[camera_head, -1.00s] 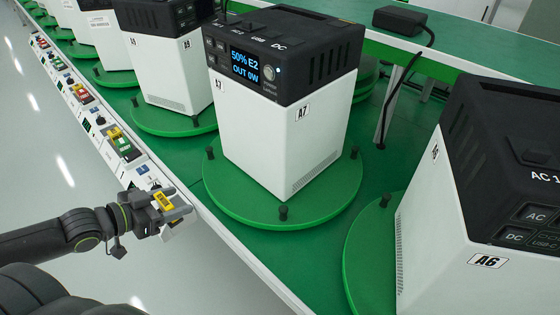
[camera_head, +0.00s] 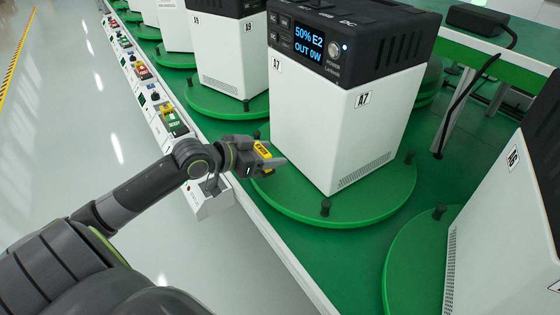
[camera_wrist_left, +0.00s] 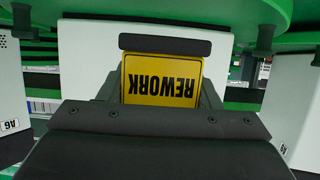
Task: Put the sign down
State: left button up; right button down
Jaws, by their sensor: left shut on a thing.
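The yellow sign with the black word REWORK (camera_wrist_left: 160,98) is between the fingers of my left gripper in the left wrist view, its text upside down there. A small yellow patch that looks like the sign (camera_head: 262,150) shows at my left gripper (camera_head: 274,165) in the head view. The gripper is shut on the sign, by the left rim of the green turntable (camera_head: 350,207) and close to the white lower side of unit A7 (camera_head: 318,130). I cannot tell whether the sign touches anything below. My right gripper is not in view.
A white control box (camera_head: 208,203) sits on the line's edge under my left wrist. Unit A9 (camera_head: 228,60) stands behind on the left.

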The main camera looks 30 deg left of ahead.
aim_at(291, 158)
pick_arm(q)
jog(key=shift+w+d, duration=0.3)
jog(key=shift+w, duration=0.35)
jog(key=shift+w+d, duration=0.25)
jog(key=shift+w, duration=0.35)
jog(key=shift+w+d+f, duration=0.1)
jog(key=shift+w+d, duration=0.1)
jog(key=shift+w, duration=0.2)
notch_tip(291, 158, down, 3)
jog(key=shift+f, duration=0.2)
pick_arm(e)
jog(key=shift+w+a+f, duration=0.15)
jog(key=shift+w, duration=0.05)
pick_arm(q)
jog(key=o, duration=1)
jog(key=shift+f, duration=0.1)
jog(key=shift+o, duration=0.2)
